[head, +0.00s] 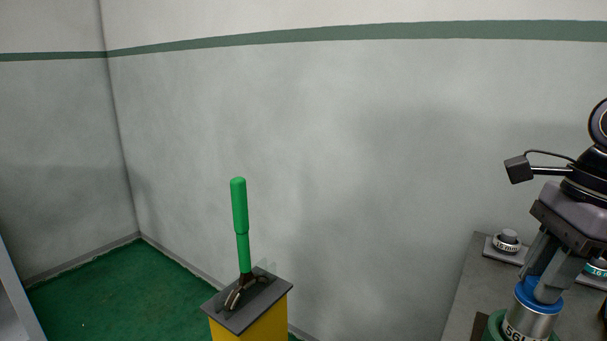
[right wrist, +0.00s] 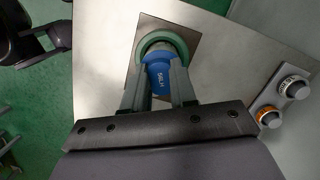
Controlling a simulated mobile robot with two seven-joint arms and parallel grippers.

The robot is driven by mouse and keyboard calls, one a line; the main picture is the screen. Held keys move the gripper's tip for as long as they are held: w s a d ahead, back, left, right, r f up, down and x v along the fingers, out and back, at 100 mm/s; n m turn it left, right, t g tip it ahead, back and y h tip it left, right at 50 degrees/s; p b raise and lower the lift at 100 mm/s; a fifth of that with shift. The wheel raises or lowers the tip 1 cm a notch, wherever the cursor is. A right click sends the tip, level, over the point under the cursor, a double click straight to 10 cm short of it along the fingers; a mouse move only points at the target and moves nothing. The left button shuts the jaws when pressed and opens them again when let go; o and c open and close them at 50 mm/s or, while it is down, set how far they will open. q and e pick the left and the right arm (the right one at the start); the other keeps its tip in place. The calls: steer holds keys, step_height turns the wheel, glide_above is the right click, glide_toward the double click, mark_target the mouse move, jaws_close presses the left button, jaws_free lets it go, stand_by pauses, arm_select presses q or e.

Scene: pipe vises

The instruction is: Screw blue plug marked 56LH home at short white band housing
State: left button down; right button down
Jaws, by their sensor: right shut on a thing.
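The blue plug (head: 540,293) sits at the top of a steel cylinder-shaped housing (head: 530,318) at the lower right of the head view. A white band with dark lettering starting "56L" (head: 515,334) runs around the housing, cut by the frame edge. My right gripper (head: 548,285) points down and is shut on the blue plug. In the right wrist view the plug (right wrist: 159,76) shows white lettering that reads like 56LH, between the fingers of the right gripper (right wrist: 160,95). A green ring-shaped holder (right wrist: 163,40) curves around it. How deep the plug sits is hidden. My left gripper is out of view.
The grey bench top (head: 465,290) carries a plate with a white-ringed knob (head: 507,242) and a teal-ringed knob (head: 597,268). An orange-ringed knob (right wrist: 268,117) shows in the wrist view. A yellow stand (head: 250,317) with a green-handled lever (head: 240,220) stands apart, left of the bench.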

steer(key=shift+w+d+f+n+g+p, duration=0.15)
steer(key=shift+n+p, duration=0.45)
steer(key=shift+n, duration=0.4)
steer(key=shift+d+f+n+g+p, duration=0.15)
steer(key=shift+n+p, duration=0.4)
steer(key=shift+n, duration=0.45)
steer(key=shift+n+g+p, duration=0.3)
steer(key=shift+n+p, duration=0.2)
steer(key=shift+n, duration=0.9)
